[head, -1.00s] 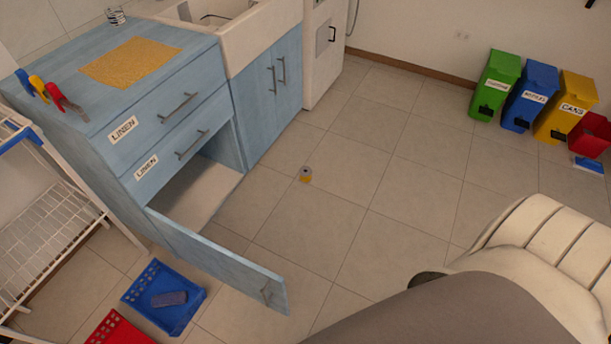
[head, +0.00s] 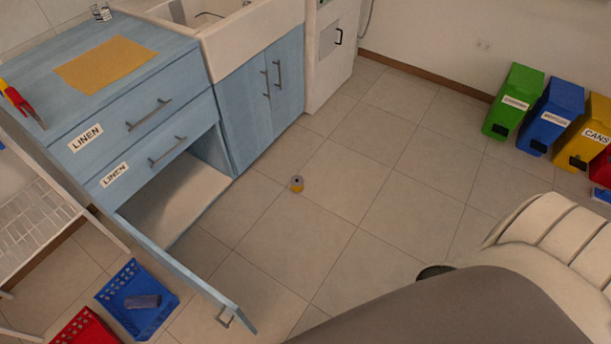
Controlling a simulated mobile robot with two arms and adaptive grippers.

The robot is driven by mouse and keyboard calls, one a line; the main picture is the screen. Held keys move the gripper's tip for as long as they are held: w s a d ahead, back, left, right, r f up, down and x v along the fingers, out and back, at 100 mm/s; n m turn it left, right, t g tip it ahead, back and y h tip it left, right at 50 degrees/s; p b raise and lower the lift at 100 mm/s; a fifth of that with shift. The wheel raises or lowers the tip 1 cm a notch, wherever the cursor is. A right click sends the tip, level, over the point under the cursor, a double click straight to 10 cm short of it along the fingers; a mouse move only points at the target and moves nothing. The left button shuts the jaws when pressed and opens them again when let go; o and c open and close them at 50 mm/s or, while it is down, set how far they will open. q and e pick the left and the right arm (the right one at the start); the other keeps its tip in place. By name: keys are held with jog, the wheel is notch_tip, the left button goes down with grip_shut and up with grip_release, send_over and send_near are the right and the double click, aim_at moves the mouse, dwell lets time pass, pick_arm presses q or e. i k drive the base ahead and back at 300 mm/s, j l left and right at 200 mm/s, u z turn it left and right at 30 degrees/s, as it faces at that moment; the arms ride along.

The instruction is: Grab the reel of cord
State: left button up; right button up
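A small round reel (head: 297,184), yellow with a grey top, stands on the tiled floor in the middle of the head view. It looks like the reel of cord, though the cord itself is too small to make out. It sits in the open, to the right of the blue cabinet's open bottom compartment. A grey and cream part of my own body fills the lower right. Neither of my grippers is in view.
The blue cabinet's (head: 150,115) bottom door (head: 190,275) hangs open over the floor. Blue (head: 150,318) and red (head: 85,330) baskets and a white rack (head: 40,225) stand lower left. Coloured bins, including a green one (head: 513,100), line the right wall.

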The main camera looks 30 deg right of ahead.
aim_at(297, 181)
jog(key=i+l+u, duration=0.1)
jog(key=l+u, duration=0.2)
jog(key=l, duration=0.55)
jog(key=l+u, duration=0.25)
jog(key=l, duration=0.65)
jog(key=k+l+u, duration=0.1)
jog(key=l+u, duration=0.2)
jog(key=l, duration=0.55)
